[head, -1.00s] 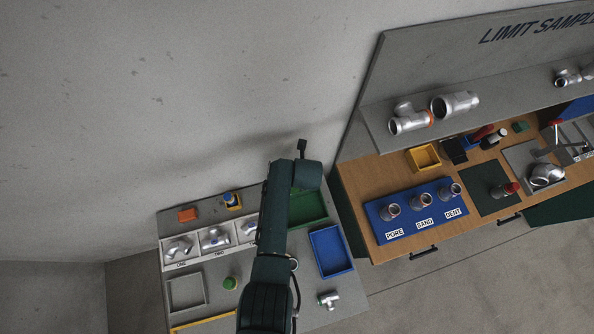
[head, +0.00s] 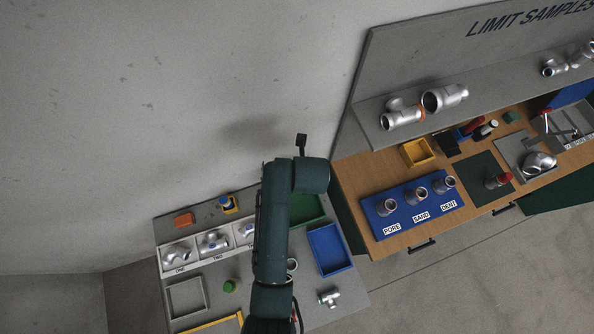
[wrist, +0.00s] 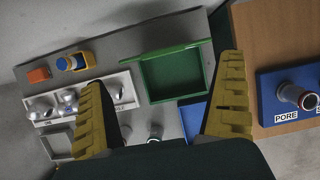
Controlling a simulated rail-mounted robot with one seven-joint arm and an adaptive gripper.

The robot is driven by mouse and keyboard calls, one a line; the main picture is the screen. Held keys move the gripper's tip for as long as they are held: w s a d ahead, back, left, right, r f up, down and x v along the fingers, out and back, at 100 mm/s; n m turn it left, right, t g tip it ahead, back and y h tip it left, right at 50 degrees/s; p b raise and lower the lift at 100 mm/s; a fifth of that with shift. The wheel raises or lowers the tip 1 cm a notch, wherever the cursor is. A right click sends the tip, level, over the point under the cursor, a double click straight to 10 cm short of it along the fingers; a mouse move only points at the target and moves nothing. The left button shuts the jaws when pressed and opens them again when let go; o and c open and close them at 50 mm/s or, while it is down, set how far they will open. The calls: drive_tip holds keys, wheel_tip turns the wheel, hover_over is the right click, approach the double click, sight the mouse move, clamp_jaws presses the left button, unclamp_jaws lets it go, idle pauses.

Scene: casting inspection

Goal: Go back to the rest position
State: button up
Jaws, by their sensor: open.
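My arm (head: 272,240) rises in the middle of the head view, over the grey table. The fingers are hidden in the head view. In the wrist view my gripper (wrist: 165,110) is open, its two yellow ridged fingers wide apart with nothing between them but the scene below. The green tray (wrist: 178,75) lies beyond and between the fingers and looks empty. It also shows partly behind my arm in the head view (head: 308,210).
The grey table holds a white sectioned tray (head: 197,266) with metal castings, a blue tray (head: 330,250), an orange block (head: 184,219) and a green knob (head: 230,286). To the right, a wooden bench (head: 385,232) carries a blue sample board (head: 412,207) and metal fittings.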

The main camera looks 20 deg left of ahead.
drive_tip(key=shift+s+d+r, duration=0.15)
drive_tip(key=shift+s+r, duration=0.05)
drive_tip(key=shift+r, duration=0.3)
